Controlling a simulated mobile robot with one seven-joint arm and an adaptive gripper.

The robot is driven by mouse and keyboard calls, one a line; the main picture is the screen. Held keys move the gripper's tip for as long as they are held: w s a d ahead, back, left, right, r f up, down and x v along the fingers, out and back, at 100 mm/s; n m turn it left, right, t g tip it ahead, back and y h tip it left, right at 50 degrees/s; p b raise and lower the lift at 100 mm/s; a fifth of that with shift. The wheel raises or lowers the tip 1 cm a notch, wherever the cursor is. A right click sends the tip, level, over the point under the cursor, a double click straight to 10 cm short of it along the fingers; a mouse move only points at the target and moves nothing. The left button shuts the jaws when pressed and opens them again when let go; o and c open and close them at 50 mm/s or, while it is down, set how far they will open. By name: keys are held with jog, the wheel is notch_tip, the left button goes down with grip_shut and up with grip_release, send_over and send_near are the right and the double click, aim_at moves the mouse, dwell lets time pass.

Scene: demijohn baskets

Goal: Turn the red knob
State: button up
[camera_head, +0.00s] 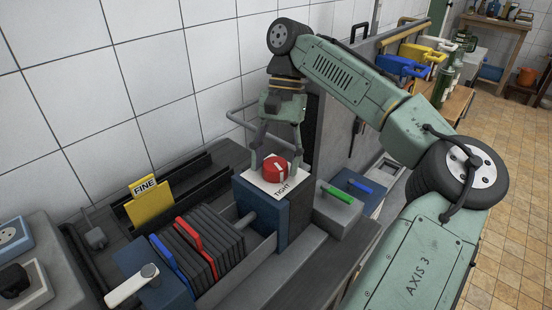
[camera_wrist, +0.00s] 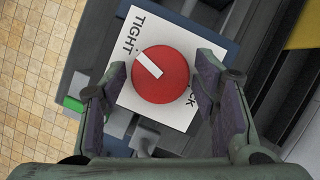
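The red knob (camera_head: 275,168) sits on a white plate (camera_head: 267,187) marked "TIGHT" on top of a blue and dark block. In the wrist view the round red knob (camera_wrist: 162,76) carries a white bar pointing to the upper left, towards the word "TIGHT". The white plate (camera_wrist: 132,97) also has a partly hidden word ending in "CK" at its right. My gripper (camera_head: 278,158) points down over the knob. Its fingers (camera_wrist: 160,88) are open, one on each side of the knob. A gap shows left of the knob; at the right, contact is hard to tell.
A yellow "FINE" sign (camera_head: 150,203) stands behind. A grey block with a green handle (camera_head: 337,194) is close on the right, with a blue-topped one (camera_head: 358,186) beyond.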

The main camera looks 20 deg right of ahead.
jog(key=shift+o, duration=0.7)
jog(key=shift+r, duration=0.1)
jog(key=v, duration=0.7)
jog(key=shift+r, duration=0.2)
